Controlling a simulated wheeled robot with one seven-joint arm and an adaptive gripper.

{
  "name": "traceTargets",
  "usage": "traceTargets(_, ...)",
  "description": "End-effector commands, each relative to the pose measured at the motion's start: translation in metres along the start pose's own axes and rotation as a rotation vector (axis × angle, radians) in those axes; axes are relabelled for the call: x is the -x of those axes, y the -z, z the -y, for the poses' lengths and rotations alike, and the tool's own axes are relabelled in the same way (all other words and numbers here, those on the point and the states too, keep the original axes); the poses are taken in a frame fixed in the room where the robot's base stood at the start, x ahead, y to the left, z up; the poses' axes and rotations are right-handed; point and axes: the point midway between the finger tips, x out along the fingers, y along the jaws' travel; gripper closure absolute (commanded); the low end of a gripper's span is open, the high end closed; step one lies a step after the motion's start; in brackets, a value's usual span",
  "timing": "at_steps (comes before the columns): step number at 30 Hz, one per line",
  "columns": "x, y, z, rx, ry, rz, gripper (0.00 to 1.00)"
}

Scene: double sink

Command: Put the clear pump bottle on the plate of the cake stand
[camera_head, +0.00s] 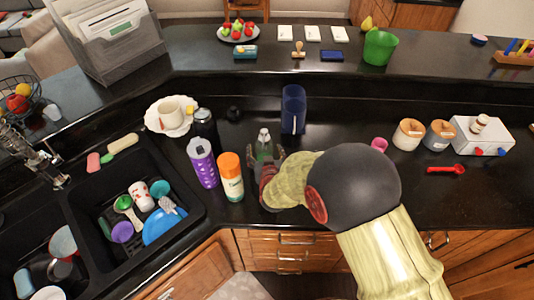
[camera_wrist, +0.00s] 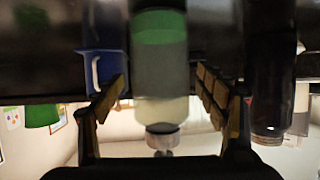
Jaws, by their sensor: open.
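The clear pump bottle (camera_head: 264,141) stands upright on the dark counter, its lower part hidden by my gripper (camera_head: 266,160). In the wrist view the bottle (camera_wrist: 160,75) appears upside down, pump towards the bottom, with a green band and a pale part. There my gripper (camera_wrist: 160,98) is open, one finger on either side of the bottle; a gap shows at the right finger, and contact at the left is unclear. A white scalloped plate (camera_head: 152,122), apparently the cake stand's, is at the left behind the bottles and bears a white cup (camera_head: 170,112).
A purple bottle (camera_head: 203,165), an orange-capped bottle (camera_head: 231,180) and a dark jar (camera_head: 204,125) stand left of the gripper. A blue container (camera_head: 293,108) stands behind it. The sink (camera_head: 190,200) is at left. Bare counter lies beyond the orange-capped bottle.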

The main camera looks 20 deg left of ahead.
Motion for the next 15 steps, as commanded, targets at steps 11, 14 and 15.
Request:
traceTargets(11, -0.0013, 0.0003, 0.0001, 0.0, 0.0, 0.0, 0.35)
traceTargets(14, -0.0012, 0.0003, 0.0001, 0.0, 0.001, 0.0, 0.4)
traceTargets(15, -0.0012, 0.0003, 0.0001, 0.0, 0.001, 0.0, 0.43)
